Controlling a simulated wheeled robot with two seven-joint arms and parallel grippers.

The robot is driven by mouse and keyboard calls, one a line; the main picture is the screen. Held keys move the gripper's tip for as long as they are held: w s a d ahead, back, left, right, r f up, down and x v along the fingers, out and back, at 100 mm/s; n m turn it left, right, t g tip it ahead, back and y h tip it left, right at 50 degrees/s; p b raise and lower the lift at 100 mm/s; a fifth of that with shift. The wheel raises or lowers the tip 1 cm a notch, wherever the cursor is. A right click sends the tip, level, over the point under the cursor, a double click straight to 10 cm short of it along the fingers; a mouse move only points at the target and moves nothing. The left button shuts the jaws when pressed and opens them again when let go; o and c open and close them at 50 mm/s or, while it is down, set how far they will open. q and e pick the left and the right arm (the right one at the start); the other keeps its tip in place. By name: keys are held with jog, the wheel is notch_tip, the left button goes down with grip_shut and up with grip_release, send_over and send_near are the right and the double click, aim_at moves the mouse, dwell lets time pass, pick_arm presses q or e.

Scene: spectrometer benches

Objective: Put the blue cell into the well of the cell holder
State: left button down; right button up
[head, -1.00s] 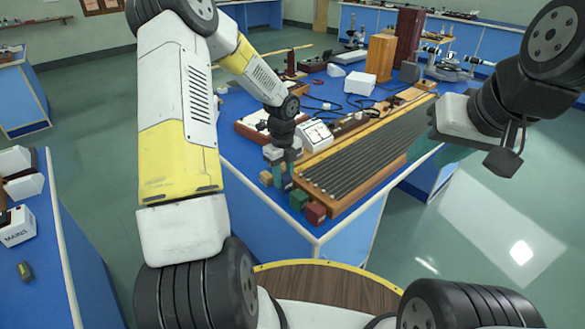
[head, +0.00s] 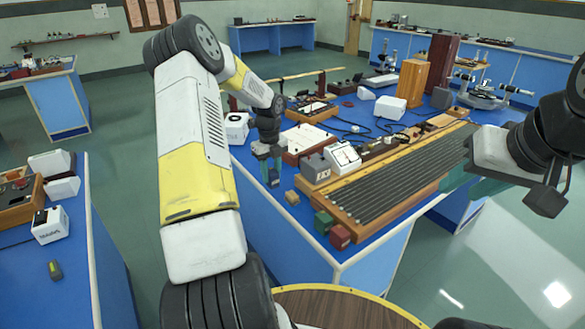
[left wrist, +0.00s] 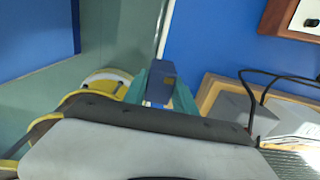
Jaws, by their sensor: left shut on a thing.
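My left gripper (head: 271,168) is shut on the blue cell (head: 273,176), near the left edge of the bench. In the left wrist view the blue cell (left wrist: 161,82) shows as a dark blue block between the teal fingers (left wrist: 160,92), with blue bench top behind it. Whether it clears the bench top is hard to tell. My right gripper (head: 474,182) has teal fingers that look apart and empty, at the right end of the ribbed board. I cannot pick out the cell holder or its well for certain.
A small wooden block (head: 292,197), a green block (head: 323,221) and a red block (head: 340,237) line the near bench edge. A long ribbed board (head: 400,175) fills the right. A white-faced meter (head: 343,158) and grey box (head: 315,167) stand beside the gripper.

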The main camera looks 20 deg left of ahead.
pick_arm(q)
jog(key=shift+r, duration=1.5)
